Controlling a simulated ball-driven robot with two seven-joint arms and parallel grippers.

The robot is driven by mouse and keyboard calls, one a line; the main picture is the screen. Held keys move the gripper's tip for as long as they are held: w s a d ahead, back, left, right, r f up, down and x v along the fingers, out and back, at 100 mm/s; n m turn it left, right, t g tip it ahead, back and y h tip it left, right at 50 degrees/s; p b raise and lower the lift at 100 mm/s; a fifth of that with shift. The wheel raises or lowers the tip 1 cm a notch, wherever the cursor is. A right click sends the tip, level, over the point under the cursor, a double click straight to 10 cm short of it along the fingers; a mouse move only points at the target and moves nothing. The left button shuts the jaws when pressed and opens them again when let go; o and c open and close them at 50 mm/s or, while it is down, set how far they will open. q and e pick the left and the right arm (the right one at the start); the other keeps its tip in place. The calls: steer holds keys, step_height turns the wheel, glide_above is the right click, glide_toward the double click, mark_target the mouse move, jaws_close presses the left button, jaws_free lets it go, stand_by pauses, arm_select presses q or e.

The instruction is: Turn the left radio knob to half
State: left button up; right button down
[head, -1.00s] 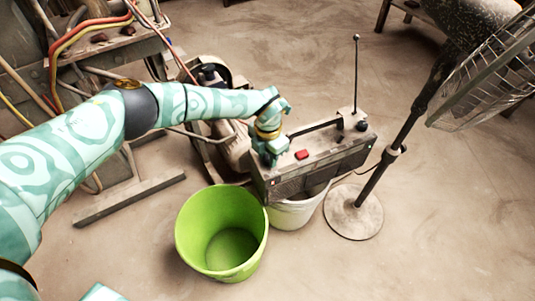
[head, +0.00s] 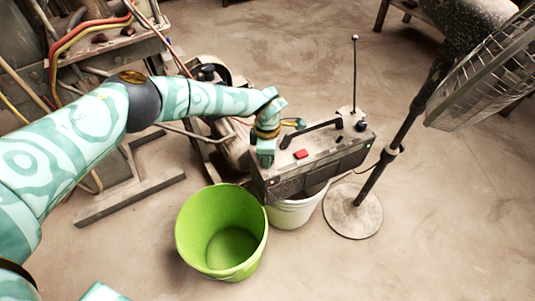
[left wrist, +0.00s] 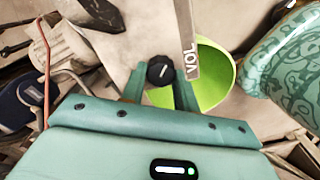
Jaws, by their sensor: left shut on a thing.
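The grey radio (head: 325,160) sits on top of a white bucket in the head view. My left gripper (head: 265,162) is at the left end of its top and hides the left knob there. In the left wrist view, the black left knob (left wrist: 160,71) with a white pointer mark shows between the fingertips of my left gripper (left wrist: 160,88). The jaws are shut on it. A "VOL" label (left wrist: 189,60) is beside the knob. My right gripper is not in view.
A red button (head: 301,154), a carry handle, another black knob (head: 361,125) and an upright antenna (head: 354,75) are on the radio. A green bucket (head: 190,235) stands in front, beside the white bucket (head: 290,216). A fan stand (head: 370,185) is close on the right.

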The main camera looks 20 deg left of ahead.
arm_select(q)
steer(key=shift+m, duration=0.5)
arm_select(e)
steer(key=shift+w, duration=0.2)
arm_select(q)
steer(key=o, duration=1)
steer(key=shift+r, duration=0.25)
step_height(320, 180, up, 16)
steer(key=p, duration=0.6)
steer(key=shift+f+p, duration=0.1)
steer(key=shift+p, duration=0.25)
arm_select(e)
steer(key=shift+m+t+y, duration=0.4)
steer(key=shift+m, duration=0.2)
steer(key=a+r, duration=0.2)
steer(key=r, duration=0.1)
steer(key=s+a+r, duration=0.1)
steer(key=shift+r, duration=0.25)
